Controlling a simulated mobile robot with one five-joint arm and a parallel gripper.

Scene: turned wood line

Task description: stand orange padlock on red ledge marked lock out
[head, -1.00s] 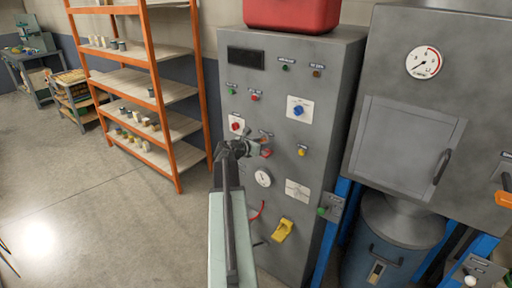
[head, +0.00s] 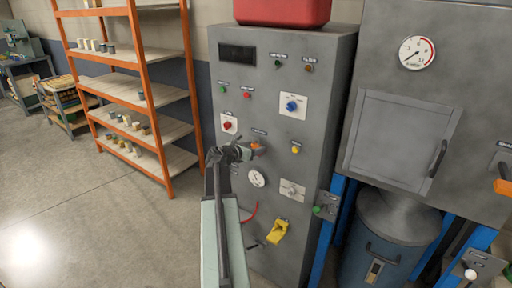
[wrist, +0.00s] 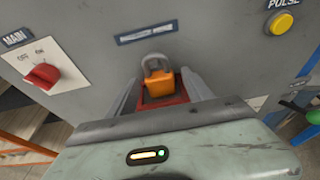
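The orange padlock (wrist: 158,84) stands upright with its grey shackle up, on the red ledge (wrist: 164,101) under a label strip too blurred to read. My gripper (wrist: 160,72) has one finger on each side of the padlock. The fingers look spread, with a gap showing at least on the right, where red ledge is visible. In the head view the padlock (head: 257,146) is a small orange patch at the tip of my gripper (head: 246,151), against the grey cabinet front. The ledge is mostly hidden there.
A red MAIN switch (wrist: 42,76) is left of the ledge and a yellow PULSE button (wrist: 283,22) is to its upper right. A gauge (head: 257,177) and a yellow handle (head: 278,231) sit lower on the cabinet. An orange shelf rack (head: 130,100) stands left; open floor lies before it.

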